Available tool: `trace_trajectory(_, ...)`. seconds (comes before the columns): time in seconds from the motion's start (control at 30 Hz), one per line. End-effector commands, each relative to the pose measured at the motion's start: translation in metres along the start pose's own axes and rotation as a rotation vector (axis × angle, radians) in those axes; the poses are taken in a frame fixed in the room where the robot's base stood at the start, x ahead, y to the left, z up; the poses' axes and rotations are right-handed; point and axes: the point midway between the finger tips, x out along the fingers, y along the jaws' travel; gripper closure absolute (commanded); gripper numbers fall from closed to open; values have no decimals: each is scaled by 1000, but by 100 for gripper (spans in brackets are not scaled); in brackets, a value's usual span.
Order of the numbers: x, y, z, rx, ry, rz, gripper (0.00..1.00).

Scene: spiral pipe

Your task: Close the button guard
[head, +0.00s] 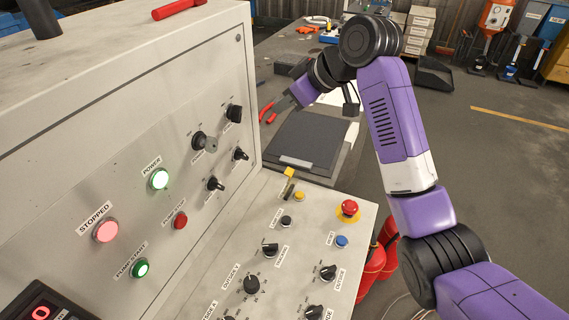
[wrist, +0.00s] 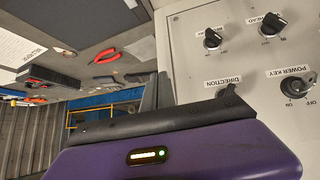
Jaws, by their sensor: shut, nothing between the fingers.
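A small yellow flap (head: 289,172), which looks like the button guard, stands raised at the back edge of the sloped control panel (head: 328,192). A yellow button (head: 299,196) sits just in front of it. Whether the two are joined is too small to tell. My gripper (head: 282,104) is beyond the flap, higher in the picture, near the upright panel's far edge, apart from the flap. In the wrist view my gripper's grey fingers (wrist: 156,92) are together and empty, beside the upright panel's face. The flap is not visible in the wrist view.
The upright panel (head: 130,130) has lit buttons and several knobs; a power key switch (wrist: 298,84) is close in the wrist view. A red emergency stop (head: 349,208) and blue button (head: 341,242) are on the sloped panel. Red pliers (wrist: 106,57) lie on the table behind.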

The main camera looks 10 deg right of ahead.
Motion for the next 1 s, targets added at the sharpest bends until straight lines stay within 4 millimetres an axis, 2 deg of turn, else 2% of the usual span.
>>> trace_trajectory(0.03, 6, -9, 16, -9, -59, -49, 100)
trace_trajectory(0.1, 8, -21, 35, -26, -125, -106, 100)
trace_trajectory(0.23, 4, -34, 53, -61, -196, -167, 100)
trace_trajectory(0.37, 6, -38, 60, -81, -219, -183, 100)
trace_trajectory(0.47, 16, -39, 61, -82, -217, -183, 100)
trace_trajectory(0.93, 101, -54, 81, -80, -218, -182, 100)
trace_trajectory(1.0, 91, -50, 90, -78, -215, -178, 100)
